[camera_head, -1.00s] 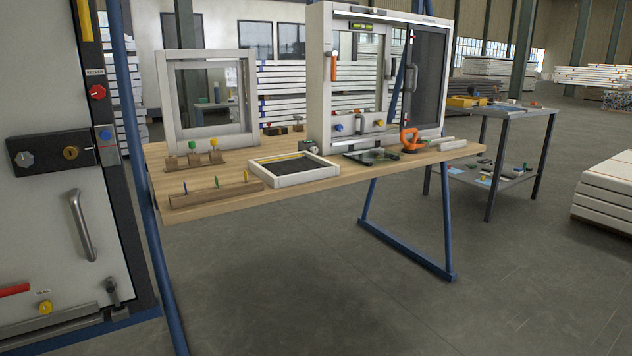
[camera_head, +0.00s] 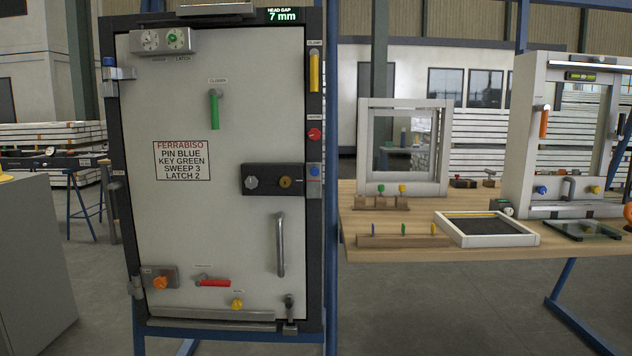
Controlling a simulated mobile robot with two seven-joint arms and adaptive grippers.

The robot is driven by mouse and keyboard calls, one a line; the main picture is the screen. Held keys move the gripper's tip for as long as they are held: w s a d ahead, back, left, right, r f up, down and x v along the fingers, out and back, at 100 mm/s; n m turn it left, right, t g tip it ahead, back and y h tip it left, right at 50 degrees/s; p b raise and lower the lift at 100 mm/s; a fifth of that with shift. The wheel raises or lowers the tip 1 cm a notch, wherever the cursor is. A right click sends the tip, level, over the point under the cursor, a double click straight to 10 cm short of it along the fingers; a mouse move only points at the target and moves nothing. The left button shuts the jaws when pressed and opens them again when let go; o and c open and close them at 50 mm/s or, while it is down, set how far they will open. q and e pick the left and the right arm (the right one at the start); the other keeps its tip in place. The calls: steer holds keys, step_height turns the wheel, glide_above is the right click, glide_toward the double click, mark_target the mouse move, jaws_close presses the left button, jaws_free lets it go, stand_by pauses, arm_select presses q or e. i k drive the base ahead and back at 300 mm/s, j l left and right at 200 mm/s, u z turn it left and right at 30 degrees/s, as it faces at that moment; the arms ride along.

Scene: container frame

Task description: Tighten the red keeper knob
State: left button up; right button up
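The red keeper knob (camera_head: 314,134) sits on the dark right-hand frame of a white door panel (camera_head: 180,230), under a small label and below a yellow clamp handle (camera_head: 314,72). Below the knob is a dark lock case (camera_head: 270,179) with a grey knob and a brass cylinder. How tight the knob is cannot be told. Neither of my grippers shows in the head view.
A display (camera_head: 284,16) above the door reads "HEAD GAP 7 mm". A wooden workbench (camera_head: 400,248) with frames and small tools stands to the right of the door. A grey cabinet (camera_head: 35,260) stands at the left. The floor before the door looks clear.

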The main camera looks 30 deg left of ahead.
mark_target(314, 134)
steer(key=u, duration=1.5)
